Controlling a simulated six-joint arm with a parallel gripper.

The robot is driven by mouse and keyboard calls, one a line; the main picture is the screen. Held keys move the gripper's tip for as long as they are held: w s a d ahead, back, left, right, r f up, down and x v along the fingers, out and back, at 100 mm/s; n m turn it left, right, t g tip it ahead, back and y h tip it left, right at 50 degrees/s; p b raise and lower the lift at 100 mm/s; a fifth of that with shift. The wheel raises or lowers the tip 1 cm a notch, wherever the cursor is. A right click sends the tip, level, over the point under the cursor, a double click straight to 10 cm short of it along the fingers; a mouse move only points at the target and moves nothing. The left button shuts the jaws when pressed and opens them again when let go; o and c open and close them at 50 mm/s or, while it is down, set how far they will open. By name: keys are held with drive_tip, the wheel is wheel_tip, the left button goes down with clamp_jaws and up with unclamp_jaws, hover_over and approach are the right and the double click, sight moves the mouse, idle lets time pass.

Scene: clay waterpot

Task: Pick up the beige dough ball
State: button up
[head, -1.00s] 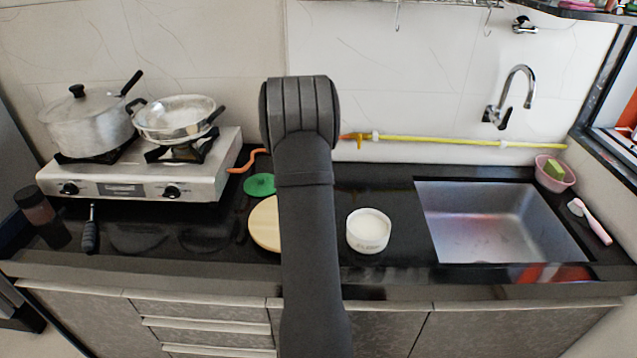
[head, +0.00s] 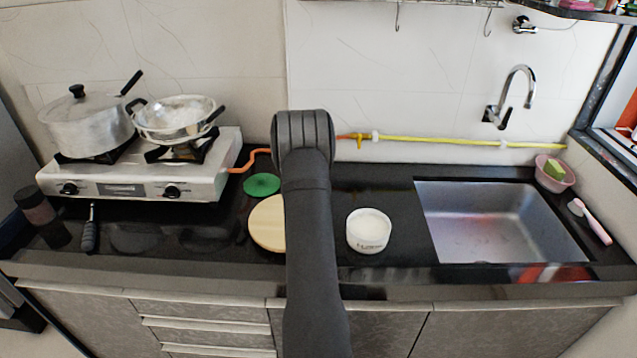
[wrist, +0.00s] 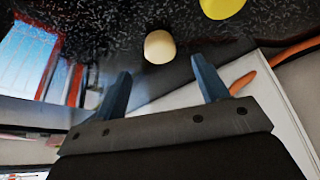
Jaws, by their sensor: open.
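In the wrist view, a small beige dough ball (wrist: 160,47) sits on the black speckled counter, just beyond the fingers. My gripper (wrist: 160,72) is open, its two blue-grey fingers spread apart with nothing between them. The ball shows between the fingertips in the picture, apart from both. In the head view, my arm stands in front of the middle of the counter and hides the gripper. The dough ball is not seen there.
The head view shows a round wooden board (head: 265,224), a green disc (head: 262,184) and a white tub (head: 368,231) near the arm. A stove (head: 140,172) with two pots stands left; a sink (head: 500,225) is right. An orange hose (head: 247,160) runs behind.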

drive_tip(key=shift+x, duration=2.8)
drive_tip(key=c, duration=1.1)
drive_tip(key=shift+r, duration=0.1)
drive_tip(key=shift+w+r, duration=0.1)
drive_tip(key=shift+r, duration=0.45)
drive_tip(key=r, duration=0.2)
drive_tip(key=d+r, duration=0.1)
drive_tip(key=shift+s+d+r, duration=0.15)
drive_tip(key=shift+s+r, duration=0.15)
drive_tip(key=shift+r, duration=0.05)
drive_tip(key=s+d+r, duration=0.1)
drive_tip(key=d+r, duration=0.1)
drive_tip(key=d, duration=0.1)
drive_tip(key=s+d+r, duration=0.2)
drive_tip(key=d, duration=0.1)
drive_tip(key=s+d+r, duration=0.2)
drive_tip(key=d, duration=0.1)
